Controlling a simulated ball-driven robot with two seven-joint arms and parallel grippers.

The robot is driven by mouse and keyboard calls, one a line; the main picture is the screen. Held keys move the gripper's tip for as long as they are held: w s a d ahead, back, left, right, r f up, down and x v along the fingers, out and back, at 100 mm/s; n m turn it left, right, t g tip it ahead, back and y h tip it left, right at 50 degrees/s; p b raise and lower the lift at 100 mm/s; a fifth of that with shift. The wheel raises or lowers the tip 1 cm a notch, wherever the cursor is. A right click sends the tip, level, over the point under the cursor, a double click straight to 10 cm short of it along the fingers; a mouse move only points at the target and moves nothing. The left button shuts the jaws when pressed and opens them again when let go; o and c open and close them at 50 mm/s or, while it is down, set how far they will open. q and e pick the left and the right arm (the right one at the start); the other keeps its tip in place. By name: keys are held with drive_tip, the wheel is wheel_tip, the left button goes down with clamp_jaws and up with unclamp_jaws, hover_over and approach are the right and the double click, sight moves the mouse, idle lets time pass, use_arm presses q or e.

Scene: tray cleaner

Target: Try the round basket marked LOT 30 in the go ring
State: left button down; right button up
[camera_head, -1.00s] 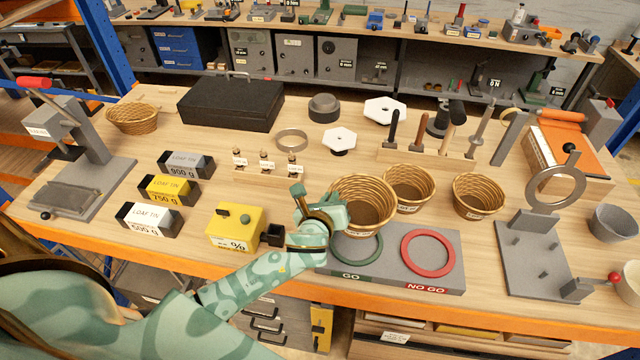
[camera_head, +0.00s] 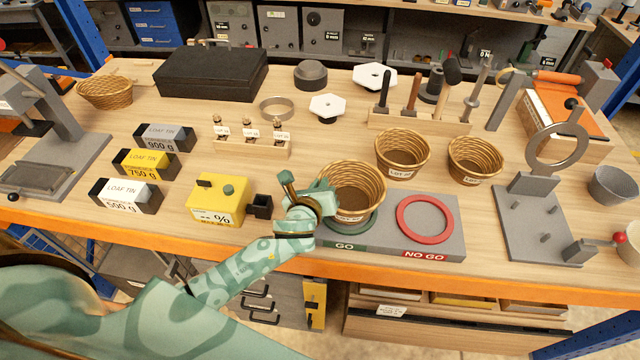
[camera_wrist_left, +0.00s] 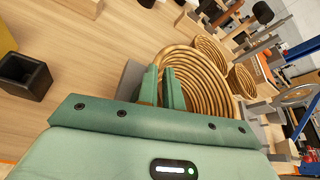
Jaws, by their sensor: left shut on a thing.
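A round wicker basket (camera_head: 353,190) is over the green go ring (camera_head: 345,230) on the grey gauge plate (camera_head: 385,243). The basket looks upright. Its lower end covers most of the ring, whose front arc shows below it; I cannot tell whether it touches. A small tag on its front is too small to read. My left gripper (camera_head: 322,192) is shut on the basket's left rim. In the left wrist view, the fingers (camera_wrist_left: 162,88) pinch the rim of the basket (camera_wrist_left: 203,85). My right gripper is not in view.
The red no-go ring (camera_head: 425,220) lies to the right on the same plate. Two other wicker baskets (camera_head: 402,152) (camera_head: 475,160) stand behind. A yellow meter box (camera_head: 217,202) is left of my gripper. A grey stand (camera_head: 540,220) is at the right.

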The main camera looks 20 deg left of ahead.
use_arm(q)
drive_tip(key=shift+d+f, duration=0.15)
drive_tip(key=shift+f, duration=0.1)
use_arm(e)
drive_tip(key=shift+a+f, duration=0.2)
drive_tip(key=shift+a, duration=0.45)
use_arm(q)
drive_tip(key=shift+f+b, duration=0.3)
drive_tip(key=shift+f, duration=0.1)
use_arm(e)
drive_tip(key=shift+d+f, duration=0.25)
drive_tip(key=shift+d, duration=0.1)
use_arm(q)
drive_tip(key=shift+f+b, duration=0.3)
drive_tip(key=shift+f, duration=0.1)
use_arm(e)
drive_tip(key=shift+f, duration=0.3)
use_arm(q)
drive_tip(key=c, duration=1.5)
unclamp_jaws()
drive_tip(key=shift+s, duration=0.15)
drive_tip(key=v, duration=1.6)
drive_tip(key=shift+s+p, duration=0.1)
drive_tip(key=shift+p, duration=0.25)
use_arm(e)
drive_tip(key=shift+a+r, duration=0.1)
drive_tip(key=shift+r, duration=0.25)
